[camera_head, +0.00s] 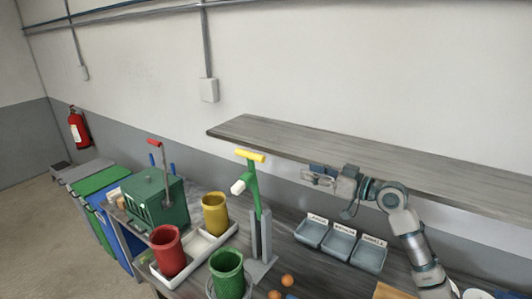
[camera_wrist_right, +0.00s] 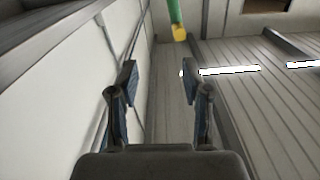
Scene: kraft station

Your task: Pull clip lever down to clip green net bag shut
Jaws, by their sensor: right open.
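The clip lever (camera_head: 254,185) is a green arm with a yellow crossbar handle (camera_head: 249,156), raised on a grey stand (camera_head: 262,238) on the bench. A white block (camera_head: 238,187) juts from its left side. The green net bag (camera_head: 228,272) appears as a green mesh cylinder at the stand's foot, at the lower edge. My right gripper (camera_head: 318,178) is open and empty, to the right of the yellow handle and apart from it. The right wrist view shows its two spread fingers (camera_wrist_right: 160,88) and the lever's green and yellow end (camera_wrist_right: 178,22) beyond them. My left gripper is not in view.
A shelf (camera_head: 300,143) runs along the wall behind my right arm. Red (camera_head: 167,250) and yellow (camera_head: 215,214) mesh containers stand in a white tray left of the stand. Labelled grey bins (camera_head: 340,243) sit to the right. A green box (camera_head: 155,200) is farther left.

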